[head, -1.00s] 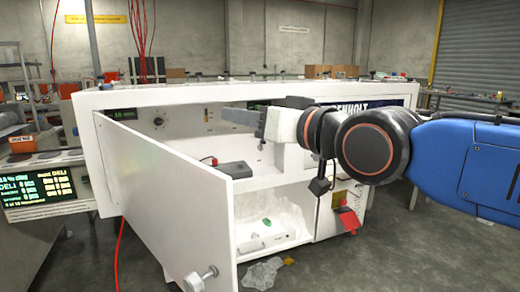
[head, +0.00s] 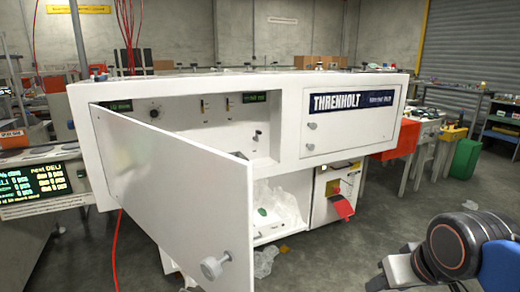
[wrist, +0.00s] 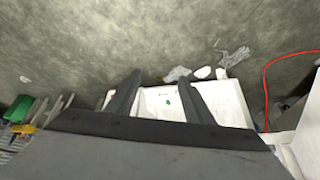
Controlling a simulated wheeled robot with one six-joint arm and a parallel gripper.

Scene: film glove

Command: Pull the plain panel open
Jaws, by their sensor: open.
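The plain panel (head: 175,190) is a blank white door on the left of the white cabinet (head: 345,84). It stands swung out towards me, hinged at its left side, with a round knob (head: 215,266) near its lower free edge. The right panel (head: 350,115), lettered THRENHOLT, is shut. My gripper's two dark fingers show in the wrist view (wrist: 161,78), apart with nothing between them. They point down over the floor and a white surface.
Inside the cabinet are a dial (head: 156,114) and small displays. Clear plastic (head: 266,260) lies on the floor below. A red cable (head: 115,250) runs along the floor at left. A green bin (head: 464,160) and tables stand at right. Floor front right is open.

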